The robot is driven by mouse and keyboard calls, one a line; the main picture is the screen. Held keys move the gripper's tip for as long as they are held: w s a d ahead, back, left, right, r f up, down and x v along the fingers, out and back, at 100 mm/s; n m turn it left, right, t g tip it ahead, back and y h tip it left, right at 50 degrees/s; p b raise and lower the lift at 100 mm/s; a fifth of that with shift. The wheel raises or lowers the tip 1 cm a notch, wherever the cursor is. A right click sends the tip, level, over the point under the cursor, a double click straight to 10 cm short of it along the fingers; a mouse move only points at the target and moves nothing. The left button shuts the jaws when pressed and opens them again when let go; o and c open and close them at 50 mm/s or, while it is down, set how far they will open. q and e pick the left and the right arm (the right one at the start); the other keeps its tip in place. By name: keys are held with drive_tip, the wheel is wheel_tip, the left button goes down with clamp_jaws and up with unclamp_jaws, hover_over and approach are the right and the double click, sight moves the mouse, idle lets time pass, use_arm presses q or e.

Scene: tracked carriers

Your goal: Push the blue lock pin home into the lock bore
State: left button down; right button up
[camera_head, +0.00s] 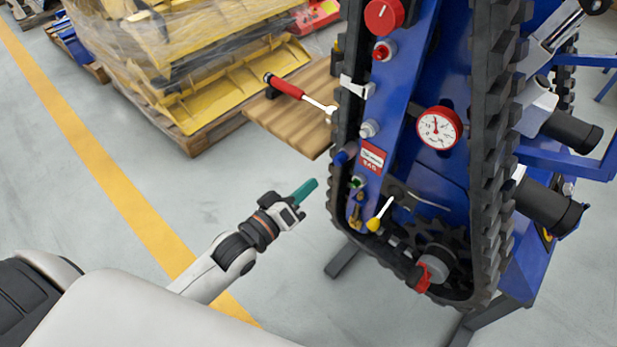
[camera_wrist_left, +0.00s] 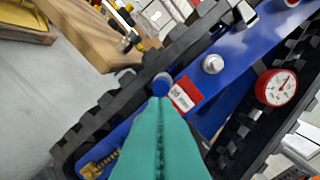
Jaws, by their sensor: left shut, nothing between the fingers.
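The blue lock pin (camera_head: 343,157) shows as a round blue end at the left edge of the blue side plate (camera_head: 397,110) of the upright tracked carrier, beside the red label. In the left wrist view the pin (camera_wrist_left: 162,83) is just beyond my fingertips. The lock bore cannot be made out; how deep the pin sits cannot be told. My left gripper (camera_head: 314,183) is shut and empty, its teal fingers pointing at the carrier, a short gap left of the track in the head view. In the left wrist view the fingers (camera_wrist_left: 159,104) hide part of the plate. My right gripper is out of view.
The black rubber track (camera_head: 492,130) frames the plate. A dial gauge (camera_head: 438,127), red knob (camera_head: 383,15) and yellow-tipped lever (camera_head: 379,214) stick out from it. A wooden board (camera_head: 300,115) with a red-handled wrench (camera_head: 285,87) lies behind. Open floor surrounds my left arm.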

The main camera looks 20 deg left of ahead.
sight(336, 161)
use_arm(q)
drive_tip(key=shift+n, duration=0.6)
drive_tip(key=b+x, duration=0.2)
drive_tip(key=x, duration=0.3)
drive_tip(key=shift+w+d, duration=0.15)
drive_tip(key=shift+w, duration=0.2)
drive_tip(key=shift+w+d, duration=0.15)
drive_tip(key=shift+w, duration=0.15)
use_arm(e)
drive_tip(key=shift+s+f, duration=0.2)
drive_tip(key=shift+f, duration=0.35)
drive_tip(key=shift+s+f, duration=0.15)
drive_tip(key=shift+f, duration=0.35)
use_arm(q)
drive_tip(key=shift+w, duration=0.25)
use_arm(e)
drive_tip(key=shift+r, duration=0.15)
use_arm(q)
drive_tip(key=shift+w+r, duration=0.1)
drive_tip(key=shift+r, duration=0.2)
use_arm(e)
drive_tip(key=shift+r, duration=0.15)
use_arm(q)
drive_tip(key=shift+p, duration=0.35)
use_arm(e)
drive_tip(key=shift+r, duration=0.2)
